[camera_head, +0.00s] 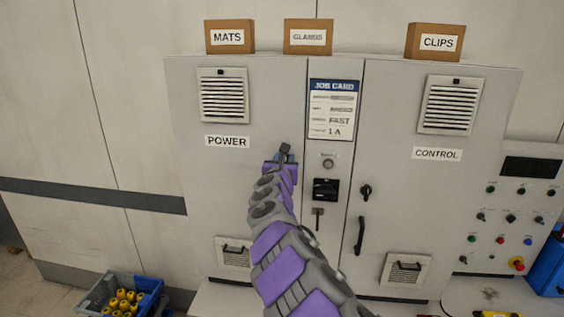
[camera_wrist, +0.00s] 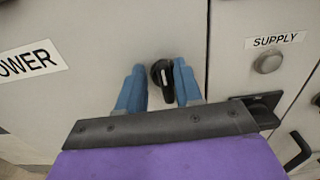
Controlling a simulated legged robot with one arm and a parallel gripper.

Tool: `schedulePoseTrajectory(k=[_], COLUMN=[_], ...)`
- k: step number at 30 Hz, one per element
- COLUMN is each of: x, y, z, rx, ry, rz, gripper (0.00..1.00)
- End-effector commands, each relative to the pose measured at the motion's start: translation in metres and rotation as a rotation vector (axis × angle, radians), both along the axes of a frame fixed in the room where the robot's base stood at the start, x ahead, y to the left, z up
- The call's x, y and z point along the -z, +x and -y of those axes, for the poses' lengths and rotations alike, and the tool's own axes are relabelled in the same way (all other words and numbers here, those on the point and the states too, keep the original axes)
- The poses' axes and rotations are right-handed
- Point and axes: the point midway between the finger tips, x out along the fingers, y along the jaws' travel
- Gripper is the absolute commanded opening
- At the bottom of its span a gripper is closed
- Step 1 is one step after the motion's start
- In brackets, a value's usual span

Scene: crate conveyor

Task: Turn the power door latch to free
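The power door (camera_head: 226,112) is the left grey cabinet door, marked by a POWER label (camera_head: 227,141). Its latch (camera_wrist: 162,76) is a small black knob with a light mark, seen in the wrist view between my two blue fingers. My gripper (camera_wrist: 160,88) is open, with one finger on each side of the latch. A gap shows on the left side, and the right finger is very close to the knob; I cannot tell if it touches. In the head view my gripper (camera_head: 284,155) is in front of the power door and hides most of the latch.
Boxes (camera_head: 230,37) stand on top.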

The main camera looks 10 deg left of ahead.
Motion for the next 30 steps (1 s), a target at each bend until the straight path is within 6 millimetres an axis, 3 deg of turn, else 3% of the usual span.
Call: schedulePoseTrajectory(k=[11, 23, 30], x=[0.0026, 0.0050, 0.0070], y=[0.0005, 0.0013, 0.0014], z=[-0.0047, -0.0051, -0.0042], rx=[0.005, 0.001, 0.001], ry=[-0.004, 0.019, 0.134], rz=[-0.001, -0.003, 0.001], gripper=[0.00, 0.00, 0.00])
